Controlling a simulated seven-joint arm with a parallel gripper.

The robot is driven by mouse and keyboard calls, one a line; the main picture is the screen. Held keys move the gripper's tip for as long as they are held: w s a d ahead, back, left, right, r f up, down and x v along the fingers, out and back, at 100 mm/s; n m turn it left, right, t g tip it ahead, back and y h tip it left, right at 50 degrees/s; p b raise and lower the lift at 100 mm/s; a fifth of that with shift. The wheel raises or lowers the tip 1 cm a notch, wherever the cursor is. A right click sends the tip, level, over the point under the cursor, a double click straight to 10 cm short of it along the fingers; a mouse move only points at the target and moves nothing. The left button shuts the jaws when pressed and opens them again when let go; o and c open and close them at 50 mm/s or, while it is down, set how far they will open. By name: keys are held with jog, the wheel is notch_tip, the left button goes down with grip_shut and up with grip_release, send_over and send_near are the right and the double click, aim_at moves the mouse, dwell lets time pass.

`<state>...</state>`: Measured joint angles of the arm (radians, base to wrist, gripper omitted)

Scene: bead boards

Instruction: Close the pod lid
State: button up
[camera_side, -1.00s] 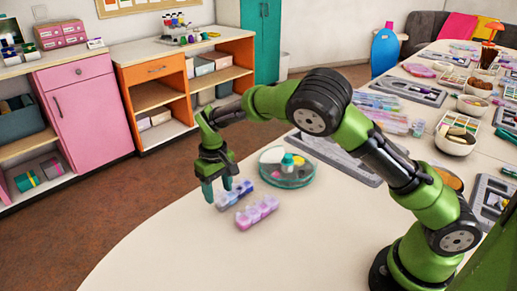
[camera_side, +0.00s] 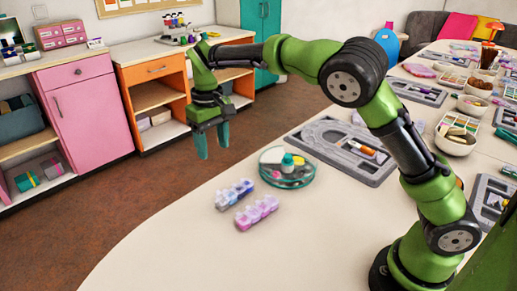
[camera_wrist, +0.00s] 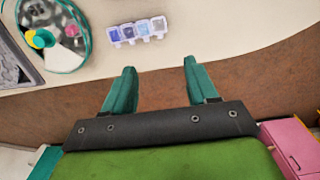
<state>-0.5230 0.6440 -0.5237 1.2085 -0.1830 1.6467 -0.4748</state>
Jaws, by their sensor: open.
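A blue bead pod (camera_side: 234,195) with several compartments lies on the cream table near its left edge. It also shows in the wrist view (camera_wrist: 137,31), where its cells hold different shades of blue and grey. A pink-purple bead pod (camera_side: 257,212) lies parallel to it, just in front, and is outside the wrist view. Which lids stand open is too small to tell. My gripper (camera_side: 213,148) is open and empty, raised above and behind the pods, beyond the table's edge. In the wrist view its teal fingers (camera_wrist: 160,66) are spread, apart from the blue pod.
A round teal-rimmed tray (camera_side: 291,183) with a small bottle sits right of the pods. A grey bead board (camera_side: 376,172) lies behind it. The table's left front (camera_side: 170,245) is clear. A pink cabinet (camera_side: 91,117) and orange shelves stand beyond the floor.

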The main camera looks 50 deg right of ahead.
aim_at(218, 191)
jog(key=shift+r, duration=1.25)
jog(key=shift+a, duration=0.1)
jog(key=shift+c, duration=0.9)
jog(key=shift+n, duration=0.4)
jog(key=s+a+r, duration=0.2)
jog(key=a, duration=0.1)
jog(key=c, duration=0.5)
jog(key=s, duration=0.1)
jog(key=s+n, duration=0.1)
jog(key=s+n+t, duration=0.1)
jog(key=shift+s+d+r+h, duration=0.25)
jog(key=shift+s+r+h, duration=0.05)
jog(key=shift+s+h, duration=0.1)
grip_shut()
jog(key=s+d+f+n+t+y, duration=0.1)
jog(key=s+f+n+t, duration=0.2)
jog(key=n, duration=0.5)
jog(key=s+d+f+n+t, duration=0.1)
jog(key=d+f+n+t, duration=0.15)
jog(key=f+n, duration=0.35)
jog(key=shift+n+t, duration=0.45)
jog(key=shift+n, duration=0.15)
jog(key=x, duration=1)
jog(key=shift+w+a+f, duration=0.1)
jog(key=shift+w+a, duration=0.1)
jog(key=shift+w, duration=0.3)
jog(key=shift+x, duration=0.8)
